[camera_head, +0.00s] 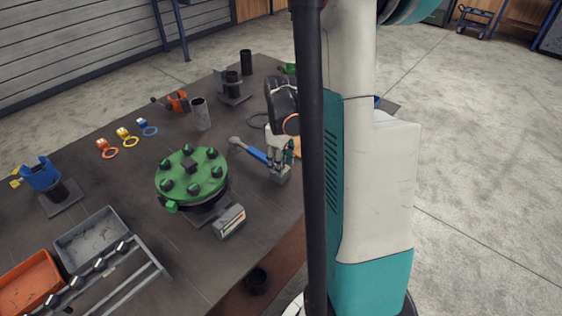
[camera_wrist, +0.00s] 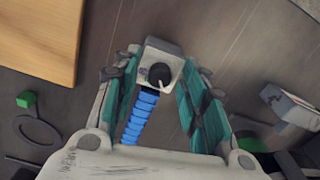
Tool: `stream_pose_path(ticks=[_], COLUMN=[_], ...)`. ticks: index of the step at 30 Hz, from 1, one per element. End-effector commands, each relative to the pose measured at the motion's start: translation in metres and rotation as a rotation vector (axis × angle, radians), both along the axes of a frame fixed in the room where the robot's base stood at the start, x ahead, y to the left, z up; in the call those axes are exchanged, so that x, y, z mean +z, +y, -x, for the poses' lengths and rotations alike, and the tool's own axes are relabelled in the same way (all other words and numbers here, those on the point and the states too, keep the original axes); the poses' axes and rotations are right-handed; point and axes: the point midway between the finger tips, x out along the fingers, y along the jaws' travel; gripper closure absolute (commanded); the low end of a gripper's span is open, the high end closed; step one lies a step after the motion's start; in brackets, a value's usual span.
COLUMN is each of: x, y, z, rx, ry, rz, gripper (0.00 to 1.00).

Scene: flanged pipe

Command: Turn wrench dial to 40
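The wrench lies on the dark table with its blue handle (camera_head: 254,154) pointing up and left in the head view. In the wrist view its handle (camera_wrist: 141,114) runs to a pale grey end block (camera_wrist: 163,53). A round black dial (camera_wrist: 159,75) with a light pointer mark sits on this block; I cannot read any numbers. My gripper (camera_wrist: 158,66) is open, its teal-padded fingers on either side of the block and dial. I cannot tell whether a finger touches the block.
The green flanged pipe (camera_head: 191,176) stands left of the wrench, with a grey display box (camera_head: 230,221) in front. A grey cylinder (camera_head: 200,114) stands behind. Grey and orange bins (camera_head: 30,284) are at front left.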

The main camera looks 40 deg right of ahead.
Motion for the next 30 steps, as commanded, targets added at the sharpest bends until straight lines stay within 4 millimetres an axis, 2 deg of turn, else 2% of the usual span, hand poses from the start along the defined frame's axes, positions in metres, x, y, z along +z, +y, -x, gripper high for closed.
stream_pose_path(ticks=[1, 6, 12, 22, 30], x=[0.0001, 0.0002, 0.0002, 0.0002, 0.0003], y=[0.0000, 0.0000, 0.0000, -0.0001, -0.0001], z=[0.0000, 0.0000, 0.0000, -0.0001, -0.0001], rx=[0.000, 0.000, -0.011, -0.243, -0.280], ry=[0.000, 0.000, 0.000, 0.000, 0.000], rz=[0.000, 0.000, 0.000, 0.000, 0.000], gripper=[0.65, 1.00, 1.00, 1.00, 1.00])
